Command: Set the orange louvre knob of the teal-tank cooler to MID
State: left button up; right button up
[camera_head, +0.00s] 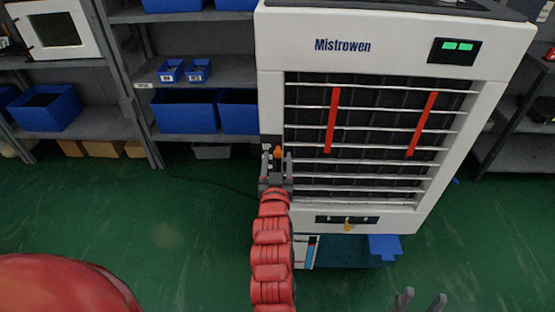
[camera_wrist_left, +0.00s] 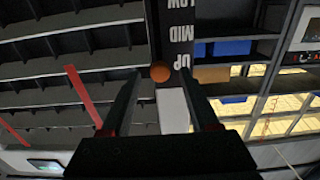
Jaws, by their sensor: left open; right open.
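The white Mistrowen cooler (camera_head: 410,50) stands in front of me, with a dark louvre grille (camera_head: 375,110) and a teal tank (camera_head: 345,250) at its base. The orange louvre knob (camera_head: 277,152) is on the grille's left edge. In the left wrist view the knob (camera_wrist_left: 160,72) sits beside the UP end of the upside-down label strip (camera_wrist_left: 181,35) reading UP, MID, LOW. My left gripper (camera_head: 276,160) is open, its fingertips on either side of the knob; I cannot tell whether they touch it. My right gripper (camera_head: 422,300) is open and empty at the bottom, away from the cooler.
Grey shelves with blue bins (camera_head: 187,110) stand left of the cooler, and another shelf (camera_head: 510,130) stands right. Two red strips (camera_head: 332,120) lie on the grille. A panel with a yellow knob (camera_head: 347,226) is below it. The green floor (camera_head: 150,220) in front is largely clear.

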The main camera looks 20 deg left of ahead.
pick_arm(q)
jog(key=shift+w, duration=0.3)
grip_shut()
dwell(1.3)
